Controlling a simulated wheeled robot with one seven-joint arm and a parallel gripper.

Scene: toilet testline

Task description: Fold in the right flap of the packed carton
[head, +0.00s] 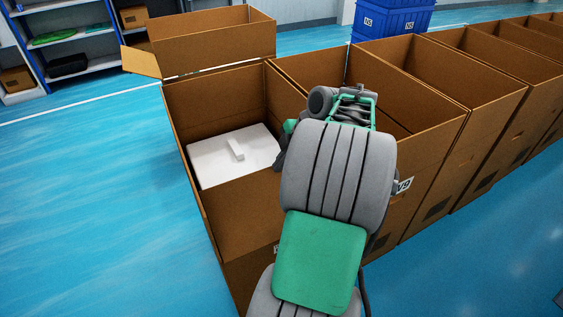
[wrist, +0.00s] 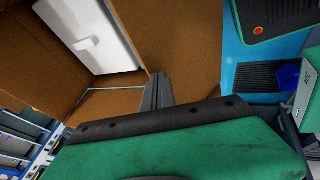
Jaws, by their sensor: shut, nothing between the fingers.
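The packed carton (head: 182,122) is the nearest brown box in the head view. A white block-like item (head: 215,165) with a small raised bar lies inside it and also shows in the wrist view (wrist: 88,30). A brown panel (head: 235,210) lies on the near side of the white item; I cannot tell whether it is a flap or a wall. My arm covers the carton's right side, and the right flap cannot be made out there. In the wrist view my gripper (wrist: 158,82) is shut and empty, its fingers beside a broad brown panel (wrist: 190,45); contact is unclear.
A row of open, empty-looking cartons (head: 440,75) runs off to the right. Another carton (head: 215,45) stands behind, one flap (head: 140,61) sticking out left. Blue crates (head: 390,20) and a shelf (head: 75,55) are farther back. The blue floor (head: 90,200) at left is clear.

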